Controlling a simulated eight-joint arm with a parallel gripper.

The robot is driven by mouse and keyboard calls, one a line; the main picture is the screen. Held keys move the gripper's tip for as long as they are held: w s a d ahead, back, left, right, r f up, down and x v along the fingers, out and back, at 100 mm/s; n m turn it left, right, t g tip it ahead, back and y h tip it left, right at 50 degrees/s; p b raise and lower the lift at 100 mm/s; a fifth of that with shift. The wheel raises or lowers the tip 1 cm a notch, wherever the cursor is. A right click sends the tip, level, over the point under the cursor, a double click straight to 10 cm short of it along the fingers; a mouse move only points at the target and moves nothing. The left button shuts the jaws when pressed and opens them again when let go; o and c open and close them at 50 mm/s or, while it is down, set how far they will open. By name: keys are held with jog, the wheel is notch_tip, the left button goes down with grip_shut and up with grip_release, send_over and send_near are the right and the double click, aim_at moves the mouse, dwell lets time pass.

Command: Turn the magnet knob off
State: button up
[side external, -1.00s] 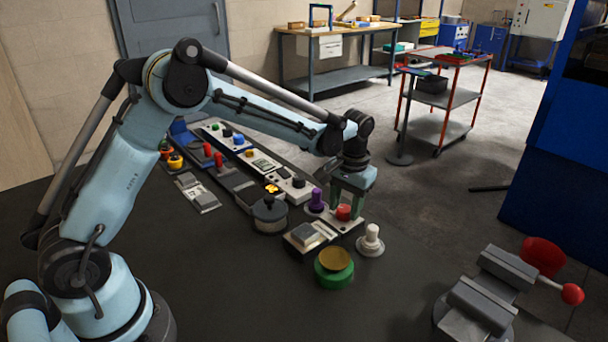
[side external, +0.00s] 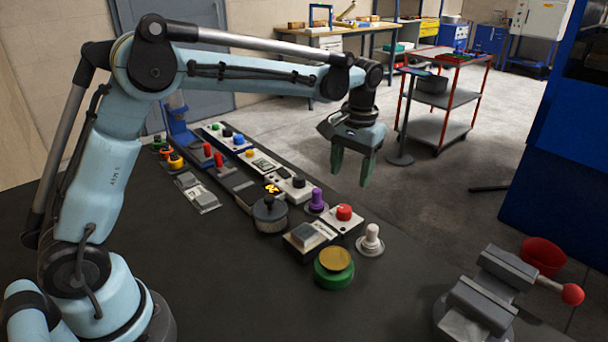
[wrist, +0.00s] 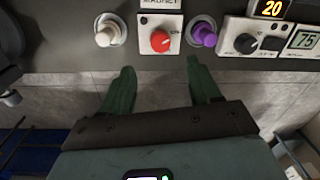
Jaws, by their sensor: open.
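The magnet knob is a red round knob (side external: 344,212) on a white plate near the far edge of the dark table. In the wrist view the red knob (wrist: 160,41) sits at the top, on a panel with a label reading MAGNET (wrist: 161,3). My gripper (side external: 366,170) is open and empty, raised above and beyond the knob, apart from it. In the wrist view its two green fingers (wrist: 163,88) are spread, below the knob in the picture.
A purple knob (side external: 317,201) and a white knob (side external: 371,237) flank the magnet panel closely. A green and yellow button (side external: 334,266) is in front. A vise (side external: 484,294) with a red-ended handle stands at right. The air around my gripper is clear.

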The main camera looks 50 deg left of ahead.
jog(key=shift+r, duration=1.2)
jog(key=shift+s, duration=0.1)
jog(key=s+a+r+m+t, duration=0.1)
jog(key=s+r+t, duration=0.3)
jog(key=s, duration=0.6)
jog(key=s+a+f+m+t, duration=0.1)
jog(key=s+f+t, duration=0.2)
jog(key=s, duration=0.6)
jog(key=shift+a+f+h, duration=0.15)
jog(key=shift+f+h, duration=0.15)
jog(key=shift+f, duration=0.7)
